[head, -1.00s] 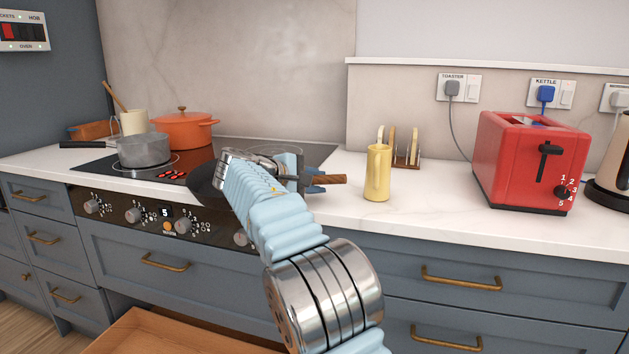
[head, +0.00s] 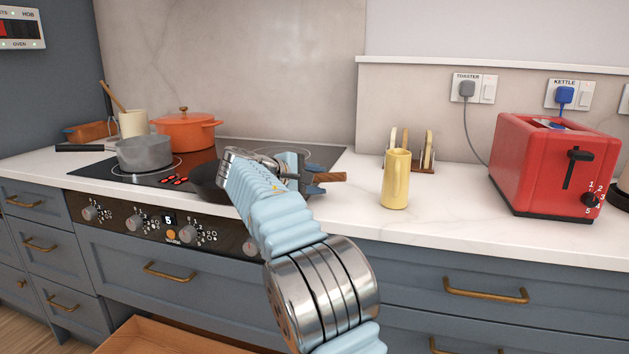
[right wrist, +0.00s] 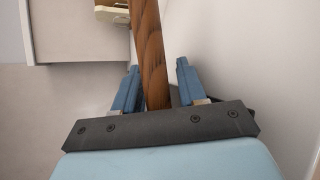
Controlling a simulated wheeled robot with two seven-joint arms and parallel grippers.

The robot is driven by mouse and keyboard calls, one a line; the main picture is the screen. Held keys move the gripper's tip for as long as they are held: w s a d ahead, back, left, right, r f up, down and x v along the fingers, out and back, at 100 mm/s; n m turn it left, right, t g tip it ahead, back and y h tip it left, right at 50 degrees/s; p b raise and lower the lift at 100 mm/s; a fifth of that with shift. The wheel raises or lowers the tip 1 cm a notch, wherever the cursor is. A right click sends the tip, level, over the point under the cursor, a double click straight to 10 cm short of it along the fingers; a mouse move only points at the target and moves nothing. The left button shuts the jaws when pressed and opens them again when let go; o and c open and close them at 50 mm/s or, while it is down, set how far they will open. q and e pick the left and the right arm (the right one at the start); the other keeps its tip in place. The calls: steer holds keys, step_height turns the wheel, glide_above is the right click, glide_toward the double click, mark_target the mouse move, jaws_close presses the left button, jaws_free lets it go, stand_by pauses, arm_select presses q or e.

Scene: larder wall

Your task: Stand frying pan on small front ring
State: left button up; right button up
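The dark frying pan (head: 207,182) is over the front of the black hob (head: 330,156), mostly hidden behind my right arm. I cannot tell whether it touches the hob. My right gripper (head: 313,180) is around the handle. In the right wrist view the handle (right wrist: 148,50) runs between the two blue fingers (right wrist: 158,85), and the pan travels with the gripper. The front ring under the pan is hidden. My left gripper is not in view.
A grey saucepan (head: 145,154) stands on the hob's left, with an orange casserole (head: 186,131) behind. A yellow mug (head: 396,180), a rack (head: 425,155) and a red toaster (head: 545,165) stand to the right. A wooden drawer (head: 165,335) is open below.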

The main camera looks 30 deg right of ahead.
steer(key=shift+o, duration=1.3)
steer(key=v, duration=1.4)
steer(key=shift+d, duration=0.1)
